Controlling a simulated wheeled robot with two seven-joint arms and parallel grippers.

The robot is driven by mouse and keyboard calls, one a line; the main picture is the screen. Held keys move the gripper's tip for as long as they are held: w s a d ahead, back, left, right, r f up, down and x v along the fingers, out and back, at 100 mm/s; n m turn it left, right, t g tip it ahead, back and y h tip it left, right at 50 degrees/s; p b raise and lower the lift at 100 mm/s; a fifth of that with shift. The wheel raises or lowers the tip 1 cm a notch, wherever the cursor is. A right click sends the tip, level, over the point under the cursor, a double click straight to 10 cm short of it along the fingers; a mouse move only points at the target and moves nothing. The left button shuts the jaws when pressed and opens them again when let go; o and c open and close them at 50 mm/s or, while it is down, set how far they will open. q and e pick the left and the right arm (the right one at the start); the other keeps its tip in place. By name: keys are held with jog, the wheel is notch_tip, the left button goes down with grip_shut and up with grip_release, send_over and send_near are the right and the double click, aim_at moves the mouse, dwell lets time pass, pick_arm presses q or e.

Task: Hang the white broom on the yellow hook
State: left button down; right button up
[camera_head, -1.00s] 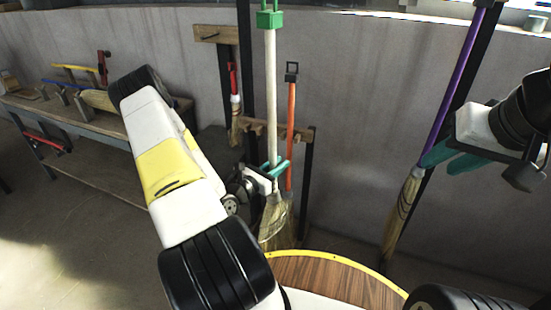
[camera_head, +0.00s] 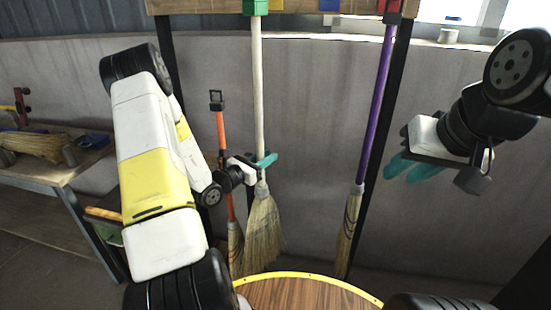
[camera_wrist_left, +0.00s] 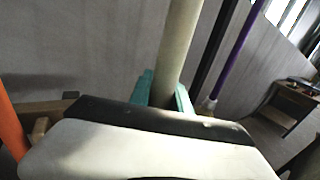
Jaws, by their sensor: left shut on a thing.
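In the left wrist view the pale handle (camera_wrist_left: 174,50) stands between the teal fingers of my left gripper (camera_wrist_left: 163,92). A wooden rack board (camera_head: 210,6) crosses the top, cut off by the frame.
A purple-handled broom (camera_head: 376,100) hangs on the rack's right side. An orange-handled broom (camera_head: 221,130) stands close left of the white one. Dark posts (camera_head: 171,85) carry the rack. A workbench (camera_head: 60,172) with tools is at the left. The wall between the brooms is clear.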

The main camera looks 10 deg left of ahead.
pick_arm(q)
jog(key=w+f, duration=0.1)
jog(key=w, duration=1)
jog(key=shift+w+d+f, duration=0.15)
jog(key=shift+w+f, duration=0.1)
jog(key=shift+f, duration=0.05)
dwell(1.0)
dwell(0.7)
